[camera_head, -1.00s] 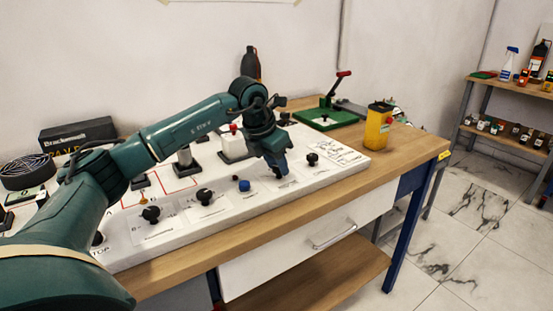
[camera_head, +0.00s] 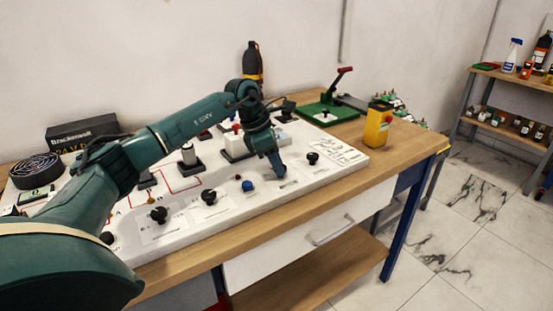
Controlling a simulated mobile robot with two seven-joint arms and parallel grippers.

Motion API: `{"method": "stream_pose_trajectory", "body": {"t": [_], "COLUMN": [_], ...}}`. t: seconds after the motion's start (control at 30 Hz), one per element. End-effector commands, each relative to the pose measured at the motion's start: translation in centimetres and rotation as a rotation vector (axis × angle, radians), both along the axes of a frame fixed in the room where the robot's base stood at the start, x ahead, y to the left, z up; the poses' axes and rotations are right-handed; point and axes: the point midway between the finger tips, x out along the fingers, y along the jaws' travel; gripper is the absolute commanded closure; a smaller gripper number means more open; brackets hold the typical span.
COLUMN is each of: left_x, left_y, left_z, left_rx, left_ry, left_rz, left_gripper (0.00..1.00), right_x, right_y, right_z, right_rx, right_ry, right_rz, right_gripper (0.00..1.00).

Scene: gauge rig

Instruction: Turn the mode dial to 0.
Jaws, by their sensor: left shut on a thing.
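The white control panel (camera_head: 190,236) lies on the wooden bench and carries several knobs. My left gripper (camera_head: 280,172) points down onto the panel, between a blue knob (camera_head: 247,186) and a black knob (camera_head: 313,158) on the right. It is shut on a dial that its fingers hide. The dial's pointer and scale cannot be read, and its label is too small to tell. Two more black knobs, one at front left (camera_head: 158,215) and one in the middle (camera_head: 208,197), stand free. My right gripper is not in view.
A black box (camera_head: 83,135) and a dark coil (camera_head: 36,171) sit at the left. A drawer (camera_head: 300,245) is below the bench top.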

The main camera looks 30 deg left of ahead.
Motion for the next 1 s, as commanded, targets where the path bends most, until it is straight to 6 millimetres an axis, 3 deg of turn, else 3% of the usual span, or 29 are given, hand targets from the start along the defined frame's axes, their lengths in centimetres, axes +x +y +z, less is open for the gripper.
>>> {"method": "stream_pose_trajectory", "body": {"t": [0.47, 0.5, 0.73, 1.0], "left_x": [0.06, 0.06, 0.03, 0.00], "left_y": [0.01, 0.01, 0.01, 0.07], "left_z": [0.07, 0.07, 0.04, 0.21], "left_rx": [0.001, 0.001, 0.001, 0.001], "left_ry": [-0.002, -0.002, -0.001, -0.001], "left_rz": [-0.013, -0.013, -0.012, -0.012], "left_gripper": [0.92, 0.66, 0.48, 0.48], "right_x": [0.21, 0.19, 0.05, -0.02], "right_y": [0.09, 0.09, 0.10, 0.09], "right_z": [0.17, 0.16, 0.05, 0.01], "right_rx": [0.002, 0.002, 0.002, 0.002], "right_ry": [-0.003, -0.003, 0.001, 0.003], "right_rz": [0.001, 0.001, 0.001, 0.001], "right_gripper": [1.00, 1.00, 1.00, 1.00]}}
